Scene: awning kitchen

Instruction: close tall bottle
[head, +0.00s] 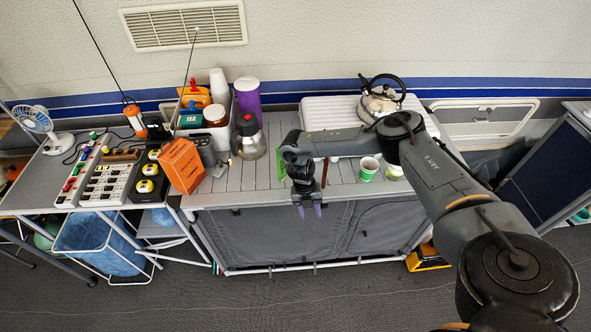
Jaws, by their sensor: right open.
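A tall purple bottle (247,98) stands on the counter at the back, near the wall. A steel jug or flask (248,140) with a dark top and a red spot stands in front of it and hides its lower part. I cannot tell for sure which of the two is the tall bottle, or the state of either lid. My right gripper (309,211) is open and empty, pointing down by the counter's front edge, to the right of and nearer than both. My left gripper is out of view.
The slatted grey counter (236,184) has free room left of my right arm. A kettle (381,98) is at the back right, green cups (368,169) near the front edge. An orange box (181,166) and a bin (205,132) of groceries stand left.

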